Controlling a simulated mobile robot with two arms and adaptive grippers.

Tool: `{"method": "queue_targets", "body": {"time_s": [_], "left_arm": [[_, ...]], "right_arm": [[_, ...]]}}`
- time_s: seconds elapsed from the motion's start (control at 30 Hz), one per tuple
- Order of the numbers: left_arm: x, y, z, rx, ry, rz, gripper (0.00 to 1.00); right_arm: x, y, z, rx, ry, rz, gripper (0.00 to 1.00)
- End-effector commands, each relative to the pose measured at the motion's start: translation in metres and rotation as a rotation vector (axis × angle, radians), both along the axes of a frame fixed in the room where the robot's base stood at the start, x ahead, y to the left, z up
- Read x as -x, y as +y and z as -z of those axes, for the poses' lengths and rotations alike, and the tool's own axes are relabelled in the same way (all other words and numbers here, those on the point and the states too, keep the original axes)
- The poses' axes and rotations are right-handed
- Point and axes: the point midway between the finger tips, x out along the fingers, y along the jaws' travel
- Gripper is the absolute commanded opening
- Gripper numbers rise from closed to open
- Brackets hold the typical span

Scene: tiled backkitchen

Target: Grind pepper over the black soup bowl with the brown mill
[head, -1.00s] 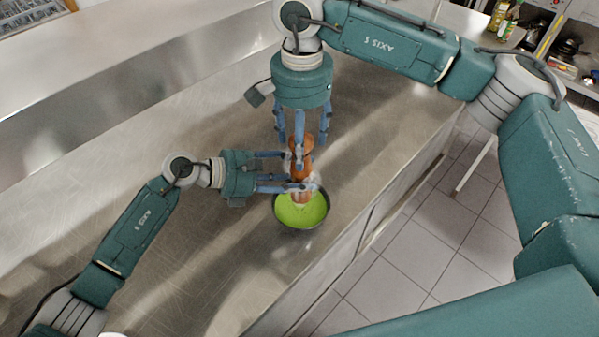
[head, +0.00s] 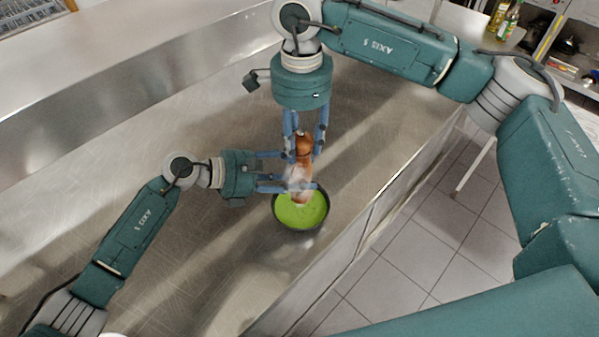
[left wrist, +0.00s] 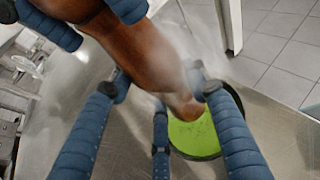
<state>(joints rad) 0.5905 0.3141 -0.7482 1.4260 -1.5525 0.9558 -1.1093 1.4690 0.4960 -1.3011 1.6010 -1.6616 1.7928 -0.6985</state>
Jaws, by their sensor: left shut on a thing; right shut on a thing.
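The brown mill (head: 304,146) is held over the black soup bowl (head: 325,213), which stands on the steel counter with green soup (head: 301,209) in it. My left gripper (head: 291,178) comes in from the left and is shut on the mill's lower part. My right gripper (head: 304,137) comes down from above and is shut on the mill's upper part. In the left wrist view the mill (left wrist: 140,48) runs between blue fingers, its lower end in front of the green soup (left wrist: 195,135). A pale haze partly blurs the mill's lower part.
The steel counter (head: 150,130) is clear around the bowl, with its front edge close to the right of it. Tiled floor (head: 420,245) lies beyond that edge. Bottles (head: 507,24) stand at the top right.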

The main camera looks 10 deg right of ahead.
Motion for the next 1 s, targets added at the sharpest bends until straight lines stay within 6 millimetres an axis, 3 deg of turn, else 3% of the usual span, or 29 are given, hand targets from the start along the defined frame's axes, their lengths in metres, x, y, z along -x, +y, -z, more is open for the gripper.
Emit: {"method": "queue_targets", "body": {"time_s": [0.13,0.47,0.8,1.0], "left_arm": [[-0.0002,-0.0003,-0.0010,0.001,0.000,0.000,0.04],[-0.0002,-0.0002,-0.0008,0.001,0.000,0.000,0.04],[-0.0002,-0.0002,-0.0007,0.001,0.000,0.000,0.04],[-0.0002,-0.0001,-0.0006,0.001,0.000,0.000,0.04]], "right_arm": [[0.0000,0.0002,-0.0001,0.000,0.000,0.134,0.23],[0.0000,0.0002,-0.0002,0.000,-0.001,0.175,0.23],[0.0001,0.0006,-0.0002,0.001,0.000,0.707,0.23],[0.0001,0.0006,-0.0003,0.001,-0.001,0.850,0.23]]}}
